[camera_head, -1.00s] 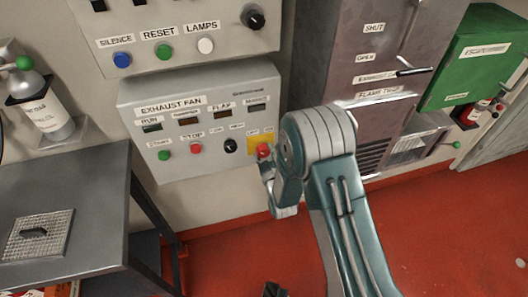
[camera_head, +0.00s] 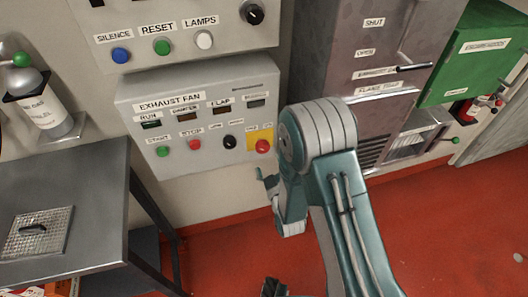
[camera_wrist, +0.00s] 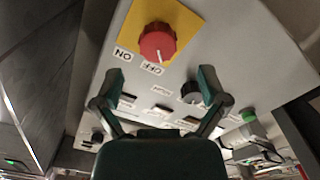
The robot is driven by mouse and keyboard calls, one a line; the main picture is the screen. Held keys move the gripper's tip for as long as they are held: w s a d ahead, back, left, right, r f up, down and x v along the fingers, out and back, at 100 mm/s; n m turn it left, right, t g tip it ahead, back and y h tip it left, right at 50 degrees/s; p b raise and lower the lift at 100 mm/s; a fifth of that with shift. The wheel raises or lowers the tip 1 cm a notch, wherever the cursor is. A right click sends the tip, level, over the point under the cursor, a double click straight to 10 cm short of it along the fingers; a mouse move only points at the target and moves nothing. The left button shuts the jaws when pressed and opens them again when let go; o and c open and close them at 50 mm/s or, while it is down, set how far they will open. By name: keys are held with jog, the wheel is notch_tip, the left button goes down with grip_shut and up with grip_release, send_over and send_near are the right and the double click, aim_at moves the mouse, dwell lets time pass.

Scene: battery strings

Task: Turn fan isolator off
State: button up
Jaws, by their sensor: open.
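The fan isolator is a red rotary knob (camera_head: 262,146) on a yellow plate at the right end of the grey EXHAUST FAN panel (camera_head: 190,79). In the wrist view the red knob (camera_wrist: 157,42) is large, with ON and OFF labels below it. A white mark shows at its lower edge, on the OFF label's side; I cannot tell its exact setting. My gripper (camera_head: 270,184) is just below the knob, apart from it. In the wrist view my gripper (camera_wrist: 161,76) is open and empty, its two fingers spread below the knob.
A black knob (camera_head: 230,142), a red STOP button (camera_head: 194,144) and a green START button (camera_head: 163,151) sit left of the isolator. A dark cabinet (camera_head: 350,60) rises at the right. A metal table (camera_head: 85,185) stands at the left.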

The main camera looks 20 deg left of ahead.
jog(key=v, duration=0.5)
jog(key=shift+s, duration=0.2)
jog(key=w+d+r+m+g+h, duration=0.2)
jog(key=d+r+m+h, duration=0.1)
jog(key=d+r, duration=0.4)
jog(key=w+d+r+m+g+h, duration=0.2)
jog(key=w+d+r+m+h, duration=0.15)
jog(key=d+r, duration=0.4)
jog(key=s+d+r+m+g+h, duration=0.1)
jog(key=s+d+r, duration=0.4)
jog(key=s, duration=0.6)
jog(key=s+d+r+m+g+h, duration=0.2)
jog(key=s+d+r+m+g, duration=0.2)
jog(key=s, duration=0.7)
notch_tip(320, 180, up, 3)
jog(key=shift+s+d+f+m+g, duration=0.1)
jog(key=shift+s+d+m+g, duration=0.2)
jog(key=shift+d+m, duration=0.7)
